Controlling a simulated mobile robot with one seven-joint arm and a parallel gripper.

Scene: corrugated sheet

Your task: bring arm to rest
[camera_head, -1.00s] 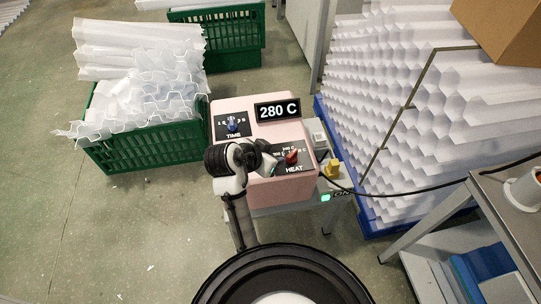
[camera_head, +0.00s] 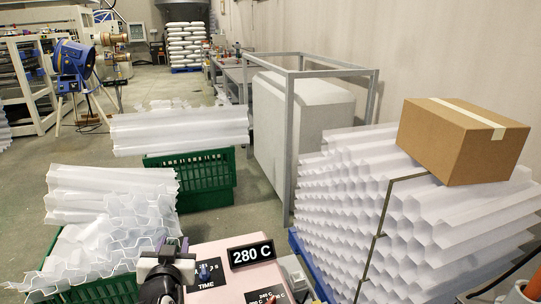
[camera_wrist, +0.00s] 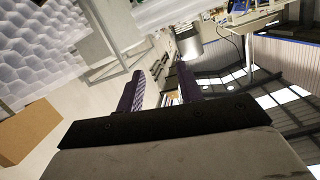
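My gripper (camera_wrist: 163,72) is open, with its two purple fingers apart and nothing between them in the wrist view. In the head view my gripper (camera_head: 172,250) is at the bottom, at the left edge of the pink heater box (camera_head: 225,262).
Green crates (camera_head: 200,172) with white corrugated sheets (camera_head: 180,128) stand at left and behind. A honeycomb stack (camera_head: 350,190) with a cardboard box (camera_head: 462,138) on top stands at right. A metal frame (camera_head: 290,140) is behind. Free floor shows at back left.

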